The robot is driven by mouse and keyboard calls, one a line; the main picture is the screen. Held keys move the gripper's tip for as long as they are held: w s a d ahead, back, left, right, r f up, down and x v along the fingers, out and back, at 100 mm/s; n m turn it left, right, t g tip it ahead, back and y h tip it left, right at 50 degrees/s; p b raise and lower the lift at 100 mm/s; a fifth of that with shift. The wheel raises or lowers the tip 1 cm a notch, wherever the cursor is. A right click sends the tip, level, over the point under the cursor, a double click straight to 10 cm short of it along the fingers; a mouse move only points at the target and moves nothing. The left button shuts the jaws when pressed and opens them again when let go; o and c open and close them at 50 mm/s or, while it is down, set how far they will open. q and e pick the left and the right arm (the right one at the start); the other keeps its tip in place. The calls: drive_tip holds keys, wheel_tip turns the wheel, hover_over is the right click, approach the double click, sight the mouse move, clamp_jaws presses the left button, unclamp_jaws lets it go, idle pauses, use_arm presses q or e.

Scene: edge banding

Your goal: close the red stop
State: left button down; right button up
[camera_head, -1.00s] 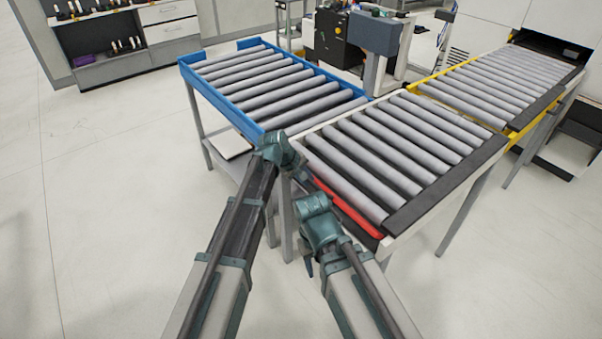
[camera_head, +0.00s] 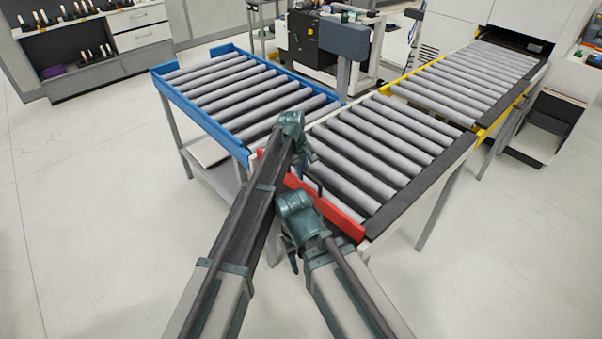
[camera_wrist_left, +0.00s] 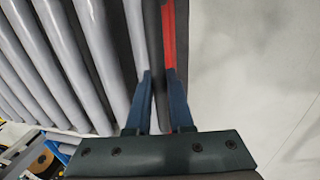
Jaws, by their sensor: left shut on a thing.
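The red stop (camera_head: 340,218) is a long red bar along the near edge of the white-framed roller table (camera_head: 375,165). It stands up as a strip at that edge, and my arms cover part of it. In the left wrist view the red stop (camera_wrist_left: 169,35) runs beside a dark bar between the blue fingers. My left gripper (camera_wrist_left: 162,85) is shut on the stop. In the head view its fingers are mostly hidden behind my arms. My right arm ends in front of the stop; a dark tip hangs below its wrist, and its finger opening cannot be made out.
A blue-framed roller table (camera_head: 200,120) stands at the left and a yellow-framed roller conveyor (camera_head: 470,75) at the back right. A machine with a grey box (camera_head: 344,40) stands behind. The rollers are empty. The floor at the left is clear.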

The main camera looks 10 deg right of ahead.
use_arm(q)
drive_tip(key=shift+w+d, duration=0.1)
drive_tip(key=shift+d, duration=0.05)
idle(0.4)
drive_tip(key=c, duration=0.8)
unclamp_jaws()
drive_tip(key=shift+r, duration=0.15)
drive_tip(key=r+p, duration=0.4)
drive_tip(key=s+a+r+p, duration=0.1)
drive_tip(key=r+p, duration=0.4)
drive_tip(key=a+r+p, duration=0.1)
drive_tip(key=r+p, duration=0.3)
drive_tip(key=shift+s+a+r+p, duration=0.1)
drive_tip(key=shift+s+r+p, duration=0.1)
drive_tip(key=shift+s+p, duration=0.1)
